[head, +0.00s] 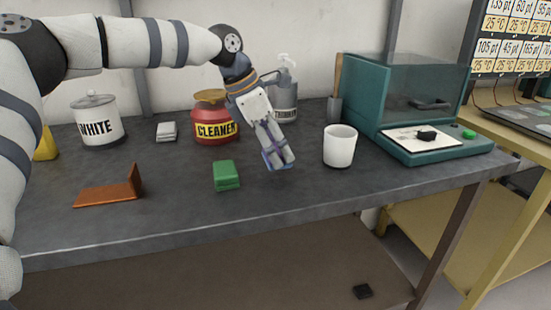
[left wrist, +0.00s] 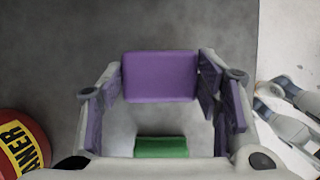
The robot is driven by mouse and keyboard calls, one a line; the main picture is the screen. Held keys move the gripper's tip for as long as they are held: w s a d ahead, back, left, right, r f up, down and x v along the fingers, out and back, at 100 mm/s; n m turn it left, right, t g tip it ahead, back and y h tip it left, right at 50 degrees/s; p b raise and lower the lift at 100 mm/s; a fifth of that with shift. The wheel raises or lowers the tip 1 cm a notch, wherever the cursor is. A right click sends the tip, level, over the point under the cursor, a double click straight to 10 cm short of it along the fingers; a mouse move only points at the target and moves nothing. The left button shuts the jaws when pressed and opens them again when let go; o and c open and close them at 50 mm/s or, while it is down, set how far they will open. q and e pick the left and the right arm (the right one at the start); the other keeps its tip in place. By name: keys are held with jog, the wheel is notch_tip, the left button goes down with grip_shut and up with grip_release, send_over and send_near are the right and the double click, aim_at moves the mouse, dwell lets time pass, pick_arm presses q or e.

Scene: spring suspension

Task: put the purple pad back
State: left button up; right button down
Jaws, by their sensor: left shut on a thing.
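The purple pad (left wrist: 160,76) is a flat rounded block held between the fingers of my left gripper (head: 278,163), which is shut on it. In the head view, only a thin bluish-purple edge of the pad shows at the fingertips. The gripper points down over the middle of the bench, right of a green block (head: 226,175). In the left wrist view, the green block (left wrist: 161,147) shows below the pad, between the fingers. I cannot tell whether the pad touches the bench.
A red CLEANER jar (head: 215,129) and a grey pump bottle (head: 285,100) stand behind the gripper. A white cup (head: 340,147) and a teal cabinet (head: 440,149) are to its right. A brown angled piece (head: 110,193) lies left. The bench (head: 260,222) is clear in front.

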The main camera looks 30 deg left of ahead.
pick_arm(q)
jog(key=shift+s+f, duration=0.1)
jog(key=shift+f, duration=1.15)
pick_arm(e)
jog(key=shift+w+r, duration=0.15)
pick_arm(q)
jog(key=shift+f, duration=0.25)
jog(key=o, duration=1.1)
jog(key=shift+a, duration=0.1)
jog(key=shift+r, duration=0.1)
jog(key=p+v, duration=0.1)
jog(key=v, duration=1.1)
jog(key=shift+r, duration=0.15)
pick_arm(e)
jog(key=shift+w+r+t, duration=0.3)
jog(key=shift+w+r, duration=0.4)
